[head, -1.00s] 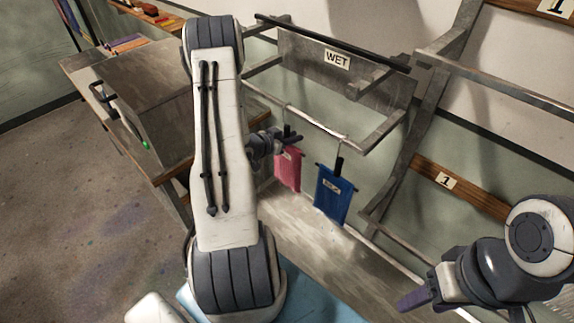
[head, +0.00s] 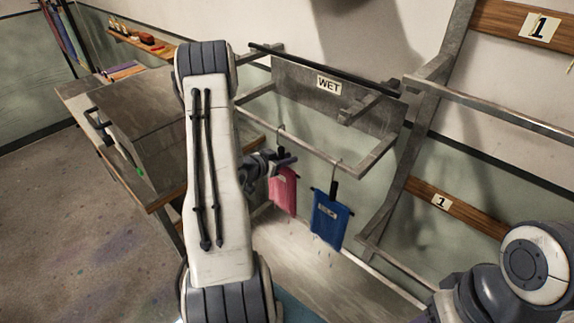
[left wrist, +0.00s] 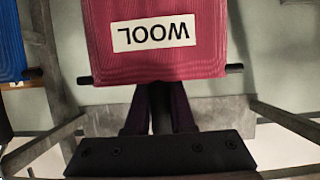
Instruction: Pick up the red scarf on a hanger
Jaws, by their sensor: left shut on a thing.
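The red scarf (head: 283,192) hangs below a dark hanger under the front rail of the rack. In the left wrist view, the red scarf (left wrist: 155,55) fills the top, with a white label reading WOOL upside down. My left gripper (head: 284,160) is at the top of this hanger. In the left wrist view, its purple fingers (left wrist: 160,108) are shut on the hanger's black stem just beside the scarf's bar. The hanger's hook appears to be at the rail; whether it bears on it I cannot tell. My right gripper is out of frame; only its arm shows.
A blue cloth (head: 330,217) on a similar hanger hangs close to the right, with drips below it. The metal rack (head: 372,158) has a WET sign (head: 328,84). A grey box (head: 150,125) stands on a bench at left. Another rack post (head: 415,140) stands right.

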